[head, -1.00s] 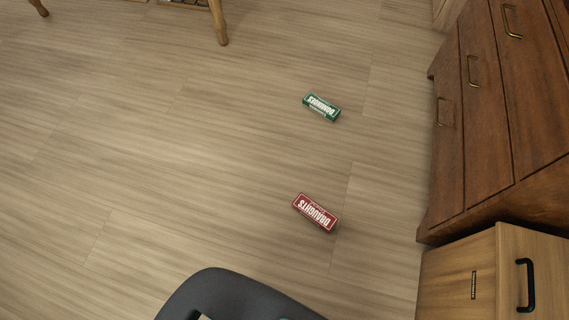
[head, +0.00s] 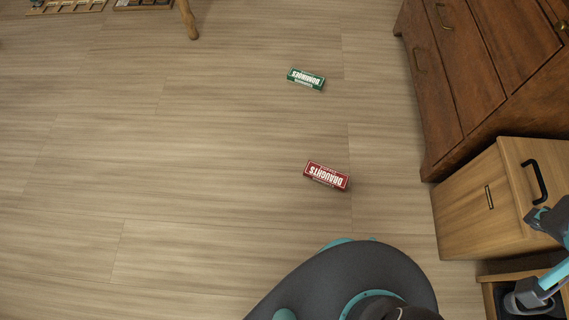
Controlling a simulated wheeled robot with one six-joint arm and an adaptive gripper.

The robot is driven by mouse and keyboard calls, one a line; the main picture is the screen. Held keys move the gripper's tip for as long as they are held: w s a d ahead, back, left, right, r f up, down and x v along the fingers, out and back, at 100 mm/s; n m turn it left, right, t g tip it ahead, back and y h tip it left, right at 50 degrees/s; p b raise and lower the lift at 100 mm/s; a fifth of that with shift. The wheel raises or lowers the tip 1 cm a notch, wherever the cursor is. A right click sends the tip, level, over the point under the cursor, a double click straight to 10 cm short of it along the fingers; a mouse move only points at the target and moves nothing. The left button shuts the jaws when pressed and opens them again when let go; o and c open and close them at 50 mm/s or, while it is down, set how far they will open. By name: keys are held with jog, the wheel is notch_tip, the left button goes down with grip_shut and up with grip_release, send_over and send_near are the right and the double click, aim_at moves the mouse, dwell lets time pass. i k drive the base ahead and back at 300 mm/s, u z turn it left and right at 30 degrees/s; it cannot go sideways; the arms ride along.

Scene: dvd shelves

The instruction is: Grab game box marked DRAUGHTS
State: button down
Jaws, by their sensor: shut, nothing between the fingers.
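The red game box marked DRAUGHTS (head: 327,176) lies on the wooden floor right of the picture's centre, its white lettering upside down to me. A green game box marked DOMINOES (head: 305,79) lies farther off on the floor, clear of the red one. My gripper (head: 528,296) shows partly at the lower right edge, in grey and teal. It is shut and empty, well to the right of the red box and apart from it.
A dark wooden drawer chest (head: 470,75) stands along the right. A lighter wooden cabinet (head: 480,205) with a black handle stands nearer, close to my arm. A wooden furniture leg (head: 188,20) is at the top. The floor around both boxes is clear.

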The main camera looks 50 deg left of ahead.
aim_at(317, 172)
jog(key=u, duration=1.1)
jog(key=k, duration=0.2)
jog(key=u, duration=0.45)
jog(key=i, duration=0.35)
jog(key=z, duration=2.45)
jog(key=k, duration=1.3)
jog(key=u, duration=2.25)
jog(key=i, duration=0.5)
jog(key=z, duration=0.1)
